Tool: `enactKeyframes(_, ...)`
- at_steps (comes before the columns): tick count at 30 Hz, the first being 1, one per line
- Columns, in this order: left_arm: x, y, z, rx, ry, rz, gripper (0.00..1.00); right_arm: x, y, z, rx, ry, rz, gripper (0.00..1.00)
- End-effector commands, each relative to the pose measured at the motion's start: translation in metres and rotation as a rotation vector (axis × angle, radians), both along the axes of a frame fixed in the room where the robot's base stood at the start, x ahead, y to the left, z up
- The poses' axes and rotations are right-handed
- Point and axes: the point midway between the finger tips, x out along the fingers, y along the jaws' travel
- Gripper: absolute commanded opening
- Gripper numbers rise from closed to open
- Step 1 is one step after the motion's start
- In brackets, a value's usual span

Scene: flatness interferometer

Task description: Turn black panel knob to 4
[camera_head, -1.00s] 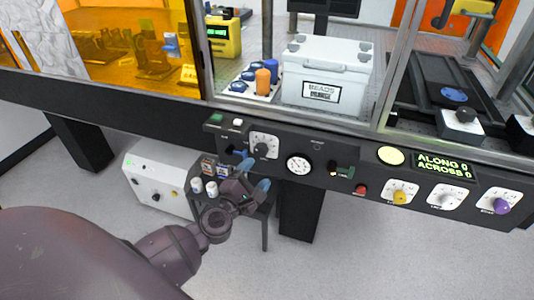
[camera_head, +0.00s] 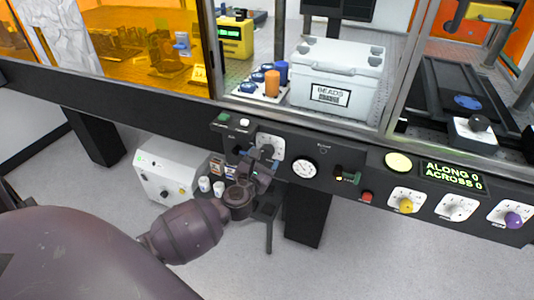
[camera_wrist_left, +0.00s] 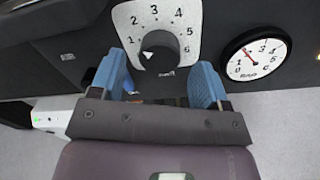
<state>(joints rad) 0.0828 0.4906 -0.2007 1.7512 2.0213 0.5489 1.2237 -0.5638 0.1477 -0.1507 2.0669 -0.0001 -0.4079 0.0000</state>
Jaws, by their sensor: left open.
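The black panel knob (camera_wrist_left: 162,47) sits on a white square dial plate numbered 1 to 6 in the left wrist view. Its white pointer mark is on its left side, nearest the 1. In the head view the dial plate (camera_head: 276,147) shows on the black panel, with the knob mostly hidden behind my left gripper (camera_head: 262,157). In the left wrist view my left gripper (camera_wrist_left: 160,62) is open, its two blue fingers to the left and right of the knob's lower part. I cannot tell whether they reach around it. My right gripper is not in view.
A round gauge (camera_head: 305,167) sits right of the dial, with a green-lit black switch (camera_head: 346,177) and a red button (camera_head: 367,197) beyond. Yellow (camera_head: 406,206) and purple (camera_head: 513,220) knobs are farther right. A white box (camera_head: 165,168) stands below the panel at left.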

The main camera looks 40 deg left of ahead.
Motion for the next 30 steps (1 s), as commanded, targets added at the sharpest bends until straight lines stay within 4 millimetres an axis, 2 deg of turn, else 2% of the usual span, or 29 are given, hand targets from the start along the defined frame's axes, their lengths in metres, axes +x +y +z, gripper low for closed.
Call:
enactKeyframes(3, 0.016, 0.004, -0.001, 0.002, 0.002, -0.001, 0.7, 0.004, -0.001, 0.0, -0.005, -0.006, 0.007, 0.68)
enactKeyframes(7, 0.026, 0.007, -0.001, 0.001, 0.002, -0.001, 0.7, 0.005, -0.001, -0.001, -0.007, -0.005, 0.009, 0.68)
enactKeyframes(19, 0.031, 0.009, 0.0, 0.0, 0.0, 0.0, 0.7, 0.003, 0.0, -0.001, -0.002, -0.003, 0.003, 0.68)
enactKeyframes(29, 0.031, 0.009, 0.0, 0.001, 0.0, 0.0, 0.21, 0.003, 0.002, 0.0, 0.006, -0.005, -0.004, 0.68)
enactKeyframes(30, 0.031, 0.009, 0.0, 0.001, 0.0, 0.0, 0.2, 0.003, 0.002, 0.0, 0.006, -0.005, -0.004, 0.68)
